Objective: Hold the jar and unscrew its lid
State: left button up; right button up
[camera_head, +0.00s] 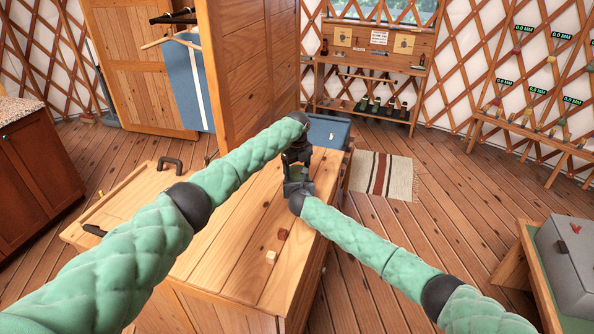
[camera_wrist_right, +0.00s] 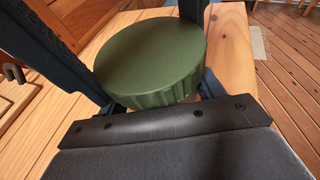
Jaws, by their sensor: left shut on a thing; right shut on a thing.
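The jar's round dark green lid (camera_wrist_right: 150,55), with a ribbed side, fills the middle of the right wrist view. In the head view only a small green patch of the jar or lid (camera_head: 295,173) shows between my grippers, over the far end of the wooden bench. My left gripper (camera_head: 297,167) reaches down from above, its dark fingers on both sides of the lid, shut on it. My right gripper (camera_head: 297,185) comes in from the near right, lower down, shut on the jar. The jar's body is mostly hidden by the grippers.
The wooden bench top (camera_head: 225,240) holds a small red-brown block (camera_head: 282,234) and a cream cube (camera_head: 270,254) nearer me. A dark handle (camera_head: 170,162) stands at its left. A blue box (camera_head: 330,130) lies behind the grippers. A wooden partition (camera_head: 245,70) rises just behind left.

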pick_arm(q)
jog(key=shift+d+n, duration=0.1)
jog(key=shift+n, duration=0.5)
pick_arm(e)
jog(key=shift+a, duration=0.15)
pick_arm(q)
jog(key=o, duration=0.9)
jog(key=shift+o, duration=0.9)
